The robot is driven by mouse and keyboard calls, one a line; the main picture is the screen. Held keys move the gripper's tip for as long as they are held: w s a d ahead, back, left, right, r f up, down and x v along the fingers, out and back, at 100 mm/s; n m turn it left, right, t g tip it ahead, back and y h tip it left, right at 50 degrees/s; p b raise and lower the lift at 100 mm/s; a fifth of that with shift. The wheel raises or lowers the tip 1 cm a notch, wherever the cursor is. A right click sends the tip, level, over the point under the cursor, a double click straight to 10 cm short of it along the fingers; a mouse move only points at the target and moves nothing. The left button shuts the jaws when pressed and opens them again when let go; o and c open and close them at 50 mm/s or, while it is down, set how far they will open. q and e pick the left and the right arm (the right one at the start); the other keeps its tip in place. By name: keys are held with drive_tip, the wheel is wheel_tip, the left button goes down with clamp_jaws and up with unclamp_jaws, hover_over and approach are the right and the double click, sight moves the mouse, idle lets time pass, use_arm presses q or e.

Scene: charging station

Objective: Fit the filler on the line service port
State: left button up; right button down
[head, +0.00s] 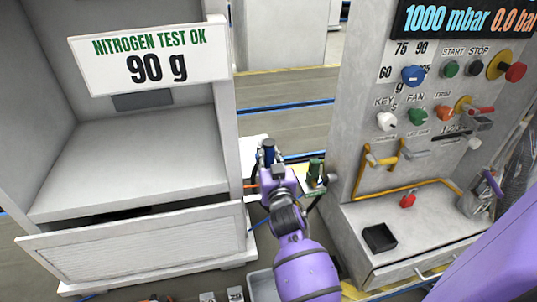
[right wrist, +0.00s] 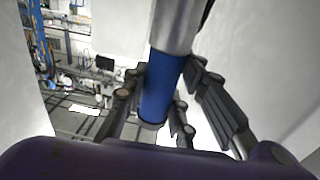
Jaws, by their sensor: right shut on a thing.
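The filler (head: 268,152) shows as a blue upright piece just past my right gripper (head: 270,172). In the right wrist view, the filler (right wrist: 157,85) is a blue cylinder with a silver body above it, between the dark fingers of my right gripper (right wrist: 155,110), which is shut on it. The gripper is in the gap between the white cabinet and the grey station. A green-topped fitting (head: 315,170) stands a little to the right of the gripper, apart from it. I cannot tell which part is the line service port. My left gripper is out of view.
The white cabinet (head: 130,250) with a sign reading 90 g is close on the left. The grey charging station (head: 360,110) with knobs and yellow hoses is on the right.

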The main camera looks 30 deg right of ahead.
drive_tip(key=shift+f, duration=0.1)
drive_tip(key=c, duration=1.4)
unclamp_jaws()
drive_tip(key=shift+o, duration=0.2)
drive_tip(key=shift+f, duration=0.1)
drive_tip(key=shift+s, duration=0.1)
drive_tip(key=v, duration=0.7)
drive_tip(key=shift+s+a, duration=0.1)
drive_tip(key=shift+s, duration=0.05)
